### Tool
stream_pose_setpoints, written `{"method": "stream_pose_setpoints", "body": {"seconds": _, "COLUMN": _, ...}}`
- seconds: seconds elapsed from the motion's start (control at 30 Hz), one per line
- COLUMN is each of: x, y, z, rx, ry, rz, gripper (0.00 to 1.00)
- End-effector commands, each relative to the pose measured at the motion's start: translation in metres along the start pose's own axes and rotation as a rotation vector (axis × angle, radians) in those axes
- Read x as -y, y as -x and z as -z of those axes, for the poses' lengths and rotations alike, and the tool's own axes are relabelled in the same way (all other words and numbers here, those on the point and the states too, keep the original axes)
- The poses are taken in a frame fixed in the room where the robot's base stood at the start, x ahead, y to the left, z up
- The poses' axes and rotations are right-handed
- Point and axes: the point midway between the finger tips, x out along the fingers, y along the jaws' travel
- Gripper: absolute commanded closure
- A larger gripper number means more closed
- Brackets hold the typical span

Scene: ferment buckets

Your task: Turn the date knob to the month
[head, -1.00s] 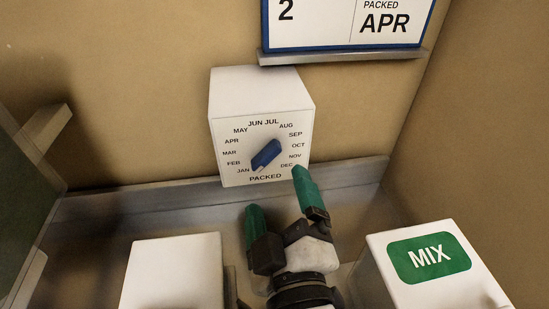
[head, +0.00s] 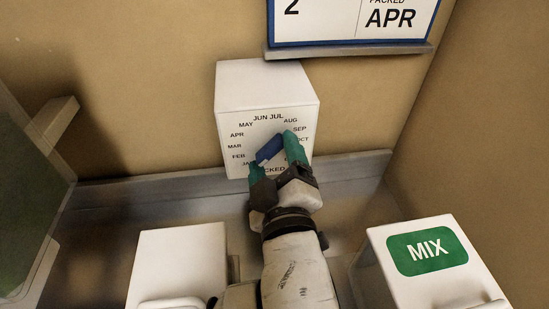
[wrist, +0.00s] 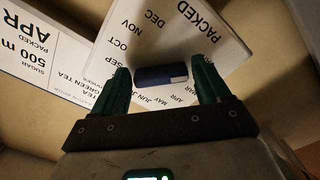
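The date knob (head: 269,149) is a blue bar on the front of a white box (head: 266,86), ringed by month names with PACKED below. It slants from lower left to upper right. In the wrist view the blue knob (wrist: 160,76) has a white mark at its right end; a second earlier it pointed near JAN. My gripper (head: 274,156) is open at the dial, with one green finger on each side of the knob. In the wrist view small gaps show between fingers and knob.
A blue-framed card (head: 355,22) reading PACKED APR stands on a ledge above the dial box. A white box with a green MIX label (head: 428,251) is at lower right. Another white box (head: 180,262) is at lower left. A grey rail (head: 150,191) runs along the wall.

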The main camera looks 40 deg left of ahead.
Motion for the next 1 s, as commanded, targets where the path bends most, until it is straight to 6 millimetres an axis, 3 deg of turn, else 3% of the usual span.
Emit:
{"method": "stream_pose_setpoints", "body": {"seconds": 0.4, "x": 0.0002, "y": 0.0002, "z": 0.0000, "rx": 0.000, "ry": 0.000, "rz": 0.000, "gripper": 0.65}}
{"method": "stream_pose_setpoints", "body": {"seconds": 0.73, "x": 0.0008, "y": 0.0002, "z": -0.0003, "rx": 0.000, "ry": -0.049, "rz": 0.001, "gripper": 0.65}}
{"method": "stream_pose_setpoints", "body": {"seconds": 1.0, "x": 0.0018, "y": 0.0002, "z": -0.0005, "rx": 0.000, "ry": -0.226, "rz": 0.000, "gripper": 0.65}}
